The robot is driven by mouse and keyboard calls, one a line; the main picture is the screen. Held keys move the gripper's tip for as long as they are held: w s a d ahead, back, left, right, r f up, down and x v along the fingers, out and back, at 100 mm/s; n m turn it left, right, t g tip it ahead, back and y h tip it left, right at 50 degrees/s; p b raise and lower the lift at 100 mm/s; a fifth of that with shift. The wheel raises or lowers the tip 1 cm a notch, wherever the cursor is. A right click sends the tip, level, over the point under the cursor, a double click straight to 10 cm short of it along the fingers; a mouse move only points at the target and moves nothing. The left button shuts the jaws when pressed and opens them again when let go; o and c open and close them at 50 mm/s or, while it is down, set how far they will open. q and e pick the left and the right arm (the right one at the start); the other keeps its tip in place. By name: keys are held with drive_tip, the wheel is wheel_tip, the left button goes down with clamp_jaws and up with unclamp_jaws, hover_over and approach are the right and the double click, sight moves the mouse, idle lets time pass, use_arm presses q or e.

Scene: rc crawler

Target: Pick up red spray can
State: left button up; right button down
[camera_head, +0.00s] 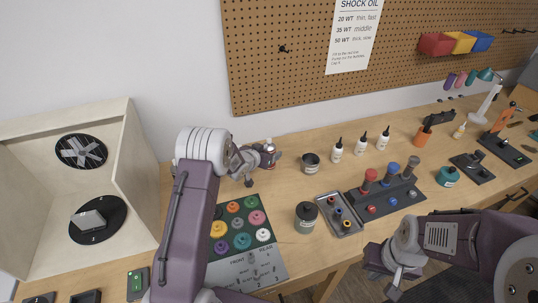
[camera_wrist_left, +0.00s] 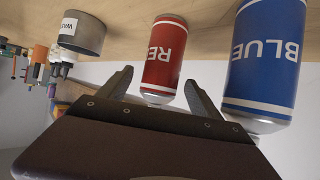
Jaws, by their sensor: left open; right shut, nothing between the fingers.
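The red spray can (camera_wrist_left: 165,52), with "RED" in white letters, stands on the bench in the left wrist view. My left gripper (camera_wrist_left: 158,80) is open, with one finger on each side of the can's near part. I cannot tell whether either finger touches it. A blue spray can (camera_wrist_left: 265,62) stands close beside the right finger in that view. In the head view my left gripper (camera_head: 262,157) is at the back of the bench, and its wrist hides most of the cans. My right gripper (camera_head: 393,284) is shut and empty at the front edge.
A grey tin (camera_wrist_left: 82,33) lettered "WAS" is left of the red can in the wrist view. A wooden spray booth (camera_head: 130,165) stands left in the head view. A gear mat (camera_head: 270,262), dark jar (camera_head: 306,217), parts tray (camera_head: 345,228) and white bottles (camera_head: 337,149) occupy the bench.

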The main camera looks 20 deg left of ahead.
sight(268, 142)
use_arm(q)
drive_tip(key=shift+w+f, duration=0.2)
drive_tip(key=shift+w, duration=0.1)
drive_tip(key=shift+s+r, duration=0.1)
drive_tip(key=shift+s, duration=0.05)
drive_tip(key=c, duration=1)
clamp_jaws()
wheel_tip(268, 142, up, 4)
drive_tip(key=shift+r, duration=0.1)
drive_tip(key=s+d+r+b, duration=0.3)
drive_tip(key=s+d+r, duration=0.3)
drive_tip(key=d, duration=0.3)
drive_tip(key=shift+s+d+r+b, duration=0.2)
drive_tip(key=shift+s+r+b, duration=0.2)
drive_tip(key=shift+s, duration=0.05)
